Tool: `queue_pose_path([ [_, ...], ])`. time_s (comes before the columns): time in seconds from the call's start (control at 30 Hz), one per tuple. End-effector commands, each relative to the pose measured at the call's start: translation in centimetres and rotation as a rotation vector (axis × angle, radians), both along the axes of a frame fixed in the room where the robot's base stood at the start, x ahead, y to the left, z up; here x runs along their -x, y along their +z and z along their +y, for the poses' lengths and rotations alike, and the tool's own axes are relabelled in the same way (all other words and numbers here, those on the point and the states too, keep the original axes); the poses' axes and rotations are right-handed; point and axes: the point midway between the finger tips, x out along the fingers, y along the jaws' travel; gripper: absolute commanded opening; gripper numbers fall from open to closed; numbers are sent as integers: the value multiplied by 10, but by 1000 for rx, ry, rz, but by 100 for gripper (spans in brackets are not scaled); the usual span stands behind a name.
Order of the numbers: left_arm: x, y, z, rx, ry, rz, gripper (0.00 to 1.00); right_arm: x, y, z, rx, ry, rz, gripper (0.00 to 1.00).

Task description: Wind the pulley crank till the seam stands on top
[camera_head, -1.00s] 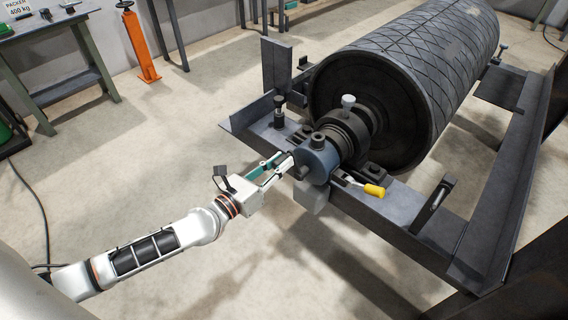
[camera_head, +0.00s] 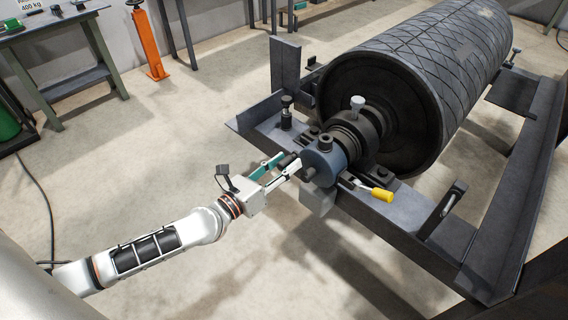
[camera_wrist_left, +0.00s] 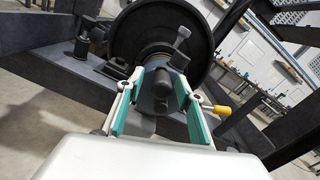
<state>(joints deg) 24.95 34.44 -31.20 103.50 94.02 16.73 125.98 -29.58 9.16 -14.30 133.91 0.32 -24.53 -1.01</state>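The pulley (camera_head: 400,85) is a large dark drum with a diamond-grooved cover, lying in a steel frame. A lighter patch (camera_head: 464,48) shows on its upper side; I cannot tell whether it is the seam. A blue-grey hub (camera_head: 322,162) sits at the drum's near shaft end. My left gripper (camera_head: 284,163) reaches it from the left. In the left wrist view, its teal-padded fingers (camera_wrist_left: 160,98) are apart on either side of a dark round part (camera_wrist_left: 161,88), perhaps the crank grip. I cannot tell whether they touch it. My right gripper is not in view.
A yellow-handled lever (camera_head: 381,195) sticks out of the frame just right of the hub. The steel frame (camera_head: 400,218) has upright plates and bolts close by. A workbench (camera_head: 50,35) and an orange post (camera_head: 147,45) stand at the back left. The floor between is clear.

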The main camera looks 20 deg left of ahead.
Motion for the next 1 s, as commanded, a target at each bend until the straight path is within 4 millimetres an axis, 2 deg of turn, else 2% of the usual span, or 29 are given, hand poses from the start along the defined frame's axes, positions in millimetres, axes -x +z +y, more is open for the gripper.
queue_pose_path([
  [0.27, 7, 0, 2, 1, -1, 1, 36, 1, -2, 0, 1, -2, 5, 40],
  [0.37, 20, -1, 6, -1, -2, 1, 36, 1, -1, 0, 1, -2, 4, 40],
  [0.7, 84, -1, 30, -2, -2, 3, 36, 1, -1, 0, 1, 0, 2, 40],
  [0.83, 101, 0, 36, -2, -2, 2, 36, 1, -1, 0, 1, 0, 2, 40],
  [1.0, 112, 0, 40, 1, 0, 0, 36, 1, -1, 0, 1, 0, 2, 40],
])
